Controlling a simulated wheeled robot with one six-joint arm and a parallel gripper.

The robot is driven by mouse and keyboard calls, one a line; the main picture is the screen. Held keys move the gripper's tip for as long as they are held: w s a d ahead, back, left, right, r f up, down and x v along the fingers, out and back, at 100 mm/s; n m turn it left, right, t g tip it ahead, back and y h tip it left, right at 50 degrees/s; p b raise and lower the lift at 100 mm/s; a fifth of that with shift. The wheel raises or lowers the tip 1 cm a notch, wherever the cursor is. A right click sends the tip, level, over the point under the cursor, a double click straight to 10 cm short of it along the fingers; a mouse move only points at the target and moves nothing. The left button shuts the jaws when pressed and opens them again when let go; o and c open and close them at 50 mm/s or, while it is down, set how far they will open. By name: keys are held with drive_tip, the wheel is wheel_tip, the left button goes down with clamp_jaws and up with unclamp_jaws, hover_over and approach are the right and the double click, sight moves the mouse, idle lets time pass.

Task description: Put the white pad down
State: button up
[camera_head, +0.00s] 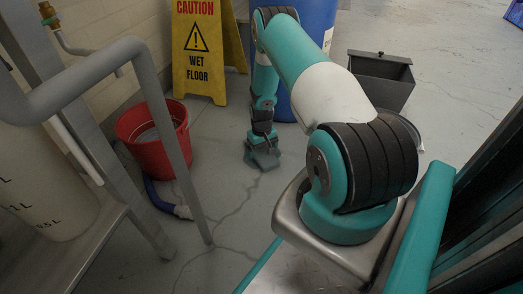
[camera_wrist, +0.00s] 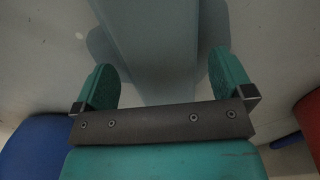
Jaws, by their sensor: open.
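My gripper (camera_head: 263,160) hangs low over the grey floor between the red bucket and the blue drum in the head view. In the wrist view my gripper (camera_wrist: 167,82) has its two green fingers wide apart, with no held object visible between them. A dim grey-blue band, perhaps a shadow or reflection on the floor, shows between and beyond the fingers. I cannot make out a white pad in either view.
A red bucket (camera_head: 150,135) with a blue hose (camera_head: 160,196) stands left of my gripper. A yellow wet-floor sign (camera_head: 198,50) and a blue drum (camera_head: 312,25) stand behind. A dark open bin (camera_head: 380,78) is at right. A pipe rail (camera_head: 168,120) crosses the left. Cracked floor lies clear in front.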

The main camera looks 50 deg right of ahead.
sight(262, 152)
wheel_tip(262, 152, up, 11)
drive_tip(key=p, duration=0.7)
